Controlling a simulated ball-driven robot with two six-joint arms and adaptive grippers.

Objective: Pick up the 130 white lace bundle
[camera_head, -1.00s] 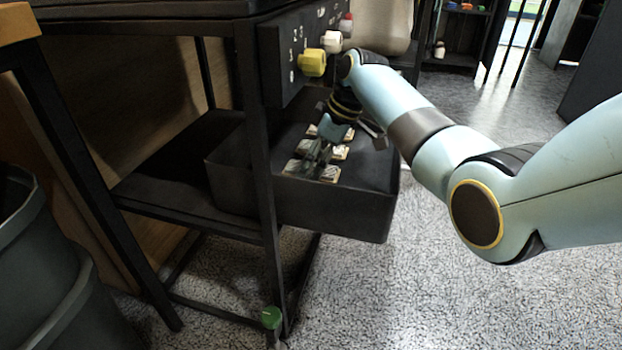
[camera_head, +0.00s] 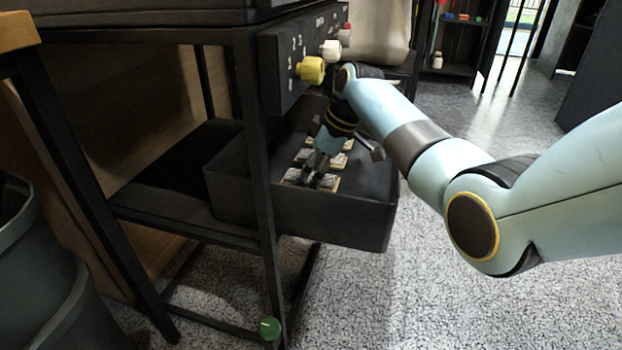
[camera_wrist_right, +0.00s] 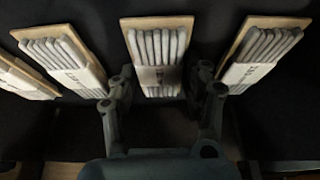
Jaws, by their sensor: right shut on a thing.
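Several lace bundles on tan cards lie in the open dark drawer (camera_head: 350,212). In the right wrist view a middle bundle (camera_wrist_right: 157,52) of pale laces with a dark paper band lies between a left bundle (camera_wrist_right: 65,55) and a right bundle (camera_wrist_right: 262,55), both with pale bands. The band print is too small to read for certain. My right gripper (camera_head: 317,180) reaches down into the drawer. In the wrist view its fingers (camera_wrist_right: 162,82) are shut on the near end of the middle bundle, one on each side. My left gripper is not in view.
Yellow (camera_head: 311,70) and white (camera_head: 331,50) knobs stick out of the dark panel above the drawer. A black frame post (camera_head: 258,170) stands before the drawer's left part. A grey bin (camera_head: 45,270) is at the lower left. The floor to the right is open.

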